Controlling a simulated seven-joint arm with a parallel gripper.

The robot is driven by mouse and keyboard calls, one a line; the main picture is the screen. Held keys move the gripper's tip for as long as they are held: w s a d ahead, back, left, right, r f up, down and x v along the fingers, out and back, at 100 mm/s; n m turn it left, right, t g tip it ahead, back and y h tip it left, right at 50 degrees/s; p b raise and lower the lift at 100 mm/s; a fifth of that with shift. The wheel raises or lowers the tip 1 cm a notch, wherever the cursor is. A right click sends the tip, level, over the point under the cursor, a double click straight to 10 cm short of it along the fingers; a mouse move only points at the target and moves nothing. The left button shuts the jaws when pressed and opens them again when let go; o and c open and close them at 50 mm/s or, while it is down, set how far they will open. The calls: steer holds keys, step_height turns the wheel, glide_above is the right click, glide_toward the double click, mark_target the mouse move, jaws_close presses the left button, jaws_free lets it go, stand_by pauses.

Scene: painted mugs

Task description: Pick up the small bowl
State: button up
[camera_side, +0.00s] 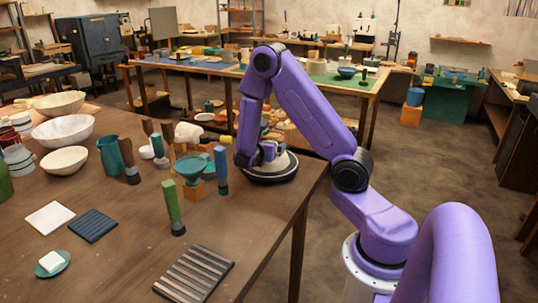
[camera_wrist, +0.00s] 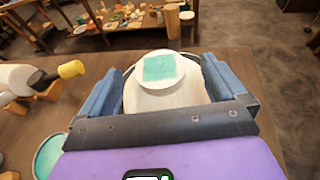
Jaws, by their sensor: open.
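A small white round piece with a teal, squarish top (camera_wrist: 158,68) sits on a pale round wheel (camera_wrist: 140,100) in the wrist view. I cannot tell whether this piece is the small bowl. The wheel, pale with a dark rim, also shows in the side view (camera_side: 272,178) near the table's right end. A teal bowl (camera_side: 191,166) rests on a wooden block to its left, and its rim shows in the wrist view (camera_wrist: 50,150). My gripper (camera_side: 262,156) is low over the wheel, open, with its fingers on either side of the piece. Contact cannot be told.
Several cream bowls (camera_side: 65,130) and a teal pitcher (camera_side: 110,156) stand at the left. Upright handled tools, one green (camera_side: 173,205) and one blue (camera_side: 221,170), stand near the teal bowl. A yellow-tipped tool (camera_wrist: 70,69) lies left of the wheel.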

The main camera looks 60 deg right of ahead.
steer(key=shift+x, duration=1.5)
steer(key=c, duration=1.3)
